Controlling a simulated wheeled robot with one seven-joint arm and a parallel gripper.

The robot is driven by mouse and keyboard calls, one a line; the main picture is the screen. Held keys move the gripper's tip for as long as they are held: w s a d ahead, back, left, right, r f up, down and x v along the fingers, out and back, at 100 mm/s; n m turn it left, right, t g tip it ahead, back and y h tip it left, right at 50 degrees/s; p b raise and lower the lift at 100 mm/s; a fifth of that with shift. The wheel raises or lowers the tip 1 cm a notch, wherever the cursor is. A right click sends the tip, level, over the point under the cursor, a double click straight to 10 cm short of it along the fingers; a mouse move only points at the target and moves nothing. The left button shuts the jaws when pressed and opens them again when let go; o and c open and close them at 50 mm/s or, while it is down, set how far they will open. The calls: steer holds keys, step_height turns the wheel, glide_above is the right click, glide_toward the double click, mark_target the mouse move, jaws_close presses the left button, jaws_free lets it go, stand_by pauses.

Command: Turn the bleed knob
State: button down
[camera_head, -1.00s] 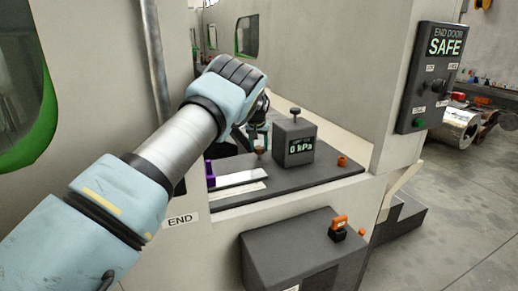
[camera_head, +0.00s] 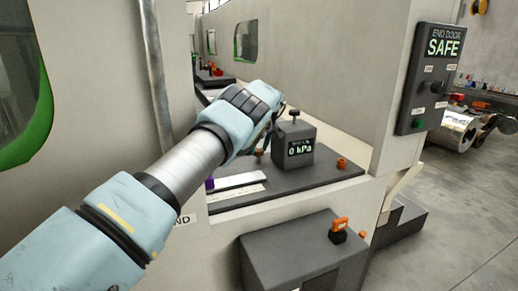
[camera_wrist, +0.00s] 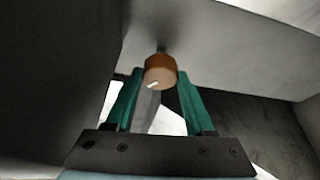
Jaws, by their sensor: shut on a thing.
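In the wrist view an orange-brown knob (camera_wrist: 160,70) with a white mark sits on a short stem against a grey surface. My gripper (camera_wrist: 160,84) has its two green fingers on either side of this knob and is shut on it. In the head view my arm's wrist hides most of the gripper, left of the dark gauge box (camera_head: 294,148), which reads 0 kPa and has a black knob (camera_head: 294,114) on top. A small brown knob-like part (camera_head: 259,153) shows just left of that box.
The dark ledge (camera_head: 310,180) carries a white strip (camera_head: 236,180) and an orange part (camera_head: 342,163) at right. A dark box (camera_head: 290,258) with an orange handle (camera_head: 339,224) stands below. An END DOOR SAFE panel (camera_head: 432,75) is on the right wall. Floor at right is open.

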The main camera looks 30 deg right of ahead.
mark_target(259, 150)
stand_by(0.5)
steer(key=shift+c, duration=1.3)
jaws_free()
steer(key=shift+r, duration=0.1)
step_height(259, 150, up, 10)
steer(key=p, duration=0.3)
